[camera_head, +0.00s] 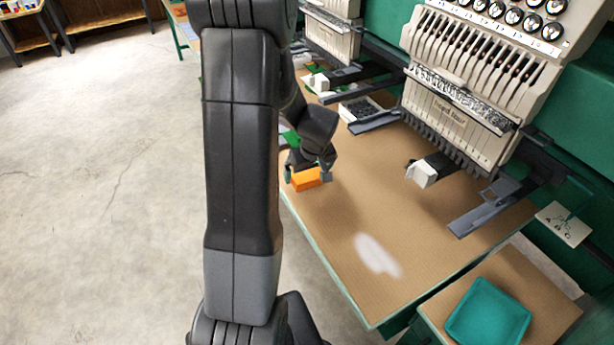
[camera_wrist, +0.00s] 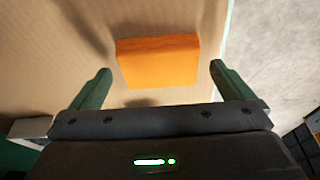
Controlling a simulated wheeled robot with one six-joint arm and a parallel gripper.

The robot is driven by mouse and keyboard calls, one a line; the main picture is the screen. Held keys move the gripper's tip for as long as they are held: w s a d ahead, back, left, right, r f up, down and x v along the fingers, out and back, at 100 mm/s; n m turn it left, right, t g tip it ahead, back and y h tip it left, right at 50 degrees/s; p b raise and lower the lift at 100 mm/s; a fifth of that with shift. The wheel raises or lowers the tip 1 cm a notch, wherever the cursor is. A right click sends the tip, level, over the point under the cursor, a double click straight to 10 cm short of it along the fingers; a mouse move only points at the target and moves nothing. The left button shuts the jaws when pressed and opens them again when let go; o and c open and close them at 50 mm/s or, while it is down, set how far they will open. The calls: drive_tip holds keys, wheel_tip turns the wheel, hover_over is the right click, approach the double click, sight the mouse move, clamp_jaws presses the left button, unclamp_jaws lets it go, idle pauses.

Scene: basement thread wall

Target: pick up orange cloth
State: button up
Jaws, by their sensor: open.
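The orange cloth (camera_head: 306,179) looks like a small folded block and lies on the brown tabletop near its left edge. In the wrist view the orange cloth (camera_wrist: 158,61) lies ahead of and between my two fingertips, with a gap on each side. My gripper (camera_head: 308,172) is right at the cloth in the head view, and its fingers hide part of it. In the wrist view my gripper (camera_wrist: 161,75) is open and empty, its green-grey fingers spread wider than the cloth.
The brown table (camera_head: 400,235) has free room to the right of the cloth. An embroidery machine (camera_head: 475,75) stands behind, with a white-ended part (camera_head: 422,174) jutting over the table. A teal tray (camera_head: 488,315) sits at the lower right. Open concrete floor (camera_head: 110,200) lies left.

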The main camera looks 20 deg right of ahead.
sight(308, 175)
drive_tip(key=shift+x, duration=0.85)
drive_tip(key=c, duration=0.9)
drive_tip(key=shift+r, duration=0.1)
wheel_tip(308, 175, up, 10)
